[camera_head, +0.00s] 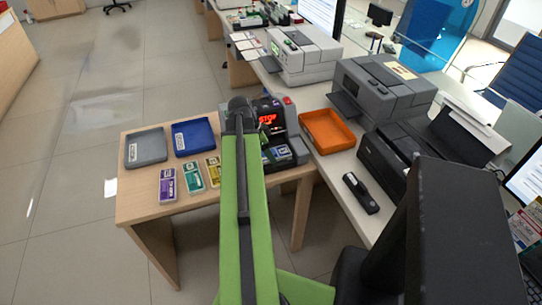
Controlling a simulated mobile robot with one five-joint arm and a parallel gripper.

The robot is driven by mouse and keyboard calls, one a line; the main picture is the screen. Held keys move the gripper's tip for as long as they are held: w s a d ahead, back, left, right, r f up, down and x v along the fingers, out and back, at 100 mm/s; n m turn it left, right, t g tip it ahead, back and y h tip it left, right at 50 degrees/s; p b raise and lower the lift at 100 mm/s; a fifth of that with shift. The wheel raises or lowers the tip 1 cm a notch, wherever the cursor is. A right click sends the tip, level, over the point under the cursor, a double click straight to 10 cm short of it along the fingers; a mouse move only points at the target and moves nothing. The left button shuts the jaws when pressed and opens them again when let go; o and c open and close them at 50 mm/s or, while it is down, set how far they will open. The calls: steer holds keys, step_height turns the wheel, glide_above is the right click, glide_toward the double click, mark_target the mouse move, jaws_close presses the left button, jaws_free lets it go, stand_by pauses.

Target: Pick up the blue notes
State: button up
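A small blue item that looks like the blue notes (283,153) lies in the front tray of the counting machine (294,132), on the right part of the wooden side table. A green and dark piece lies beside it, partly behind my arm. My green arm reaches forward across the table, and my gripper (240,110) is at its far end, left of the machine. The arm hides the fingers, so I cannot tell whether they are open or hold anything.
On the wooden table (140,200) are a grey tray (146,147), a blue tray (193,136), and purple (167,185), green (192,176) and yellow (212,171) packs. An orange tray (327,131), printers and a black handheld device (360,193) stand on the counter. Floor at left is clear.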

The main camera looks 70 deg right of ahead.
steer(key=c, duration=0.7)
steer(key=shift+r, duration=0.1)
